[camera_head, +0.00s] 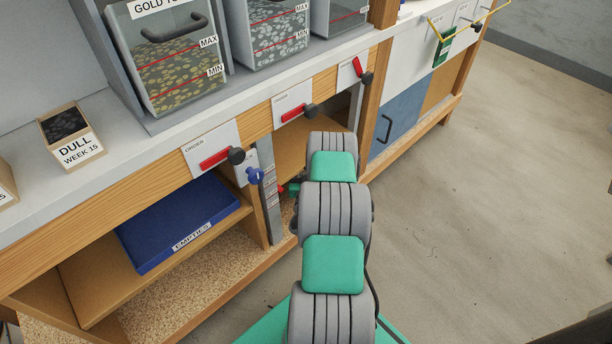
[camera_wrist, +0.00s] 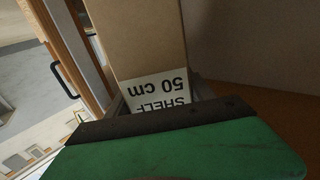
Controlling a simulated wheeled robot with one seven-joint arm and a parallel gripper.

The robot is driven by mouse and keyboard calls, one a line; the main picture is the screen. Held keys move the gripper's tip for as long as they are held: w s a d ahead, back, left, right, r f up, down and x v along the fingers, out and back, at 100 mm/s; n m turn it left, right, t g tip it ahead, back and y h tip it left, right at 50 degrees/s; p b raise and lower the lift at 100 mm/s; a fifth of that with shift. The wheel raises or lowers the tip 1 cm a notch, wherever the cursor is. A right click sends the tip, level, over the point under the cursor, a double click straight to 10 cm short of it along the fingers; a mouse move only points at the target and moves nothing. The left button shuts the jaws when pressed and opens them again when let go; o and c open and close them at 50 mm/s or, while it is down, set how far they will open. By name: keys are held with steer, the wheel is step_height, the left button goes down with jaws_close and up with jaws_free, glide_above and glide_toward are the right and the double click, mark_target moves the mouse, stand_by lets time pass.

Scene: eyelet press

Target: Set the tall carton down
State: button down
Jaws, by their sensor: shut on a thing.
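The tall carton (camera_wrist: 140,38) is brown cardboard with a white label reading "SHELF 50 cm", upside down in the wrist view. My gripper (camera_wrist: 160,99) is shut on it, with grey fingers at either side of the label end. A green plate with a dark edge fills the bottom of the wrist view and hides the carton's near end. In the head view my arm reaches in under the bench. The carton and my gripper are hidden there. I cannot tell whether the carton touches a surface.
A blue box marked "EMPTIES" (camera_head: 178,223) lies on the lower shelf, left of my arm. A blue door (camera_head: 395,122) is right of my arm. The floor (camera_head: 480,210) is clear.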

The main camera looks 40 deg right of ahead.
step_height(320, 180, down, 6)
steer(key=shift+r+b, duration=0.15)
steer(key=shift+b, duration=1.1)
steer(key=shift+w, duration=0.2)
steer(key=shift+r, duration=0.15)
steer(key=shift+c, duration=1.9)
jaws_free()
steer(key=shift+s+a, duration=0.1)
